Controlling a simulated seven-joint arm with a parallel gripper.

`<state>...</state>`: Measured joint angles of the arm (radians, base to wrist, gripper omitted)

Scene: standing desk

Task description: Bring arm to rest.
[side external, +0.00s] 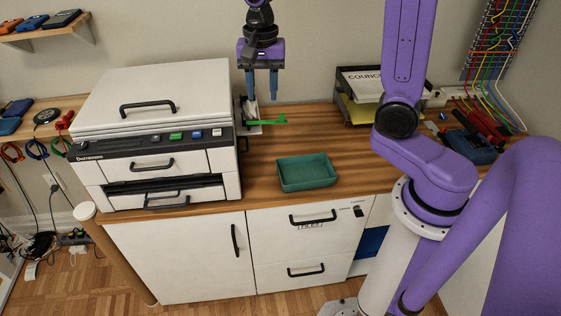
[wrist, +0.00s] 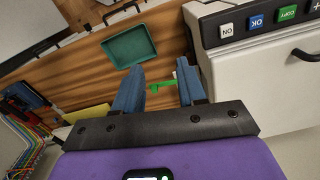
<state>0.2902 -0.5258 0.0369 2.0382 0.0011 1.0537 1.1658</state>
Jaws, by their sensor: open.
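My gripper (side external: 261,86) hangs with its blue fingers pointing down above the back of the desk, just right of the printer. The gripper is open and nothing is between its fingers. The wrist view also shows the two fingers (wrist: 160,92) apart, with the desk below. A green piece (side external: 268,120) lies beyond or below the fingertips beside the printer; it also shows between the fingers in the wrist view (wrist: 163,85). What it belongs to is hard to tell.
The printer (side external: 155,110) stands close on the left. A green tray (side external: 306,184), seemingly empty, sits near the desk's (side external: 262,178) front edge. A paper holder (side external: 365,118), coloured cables (side external: 490,100) and a blue device (side external: 472,146) are at right. Desk around the tray is clear.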

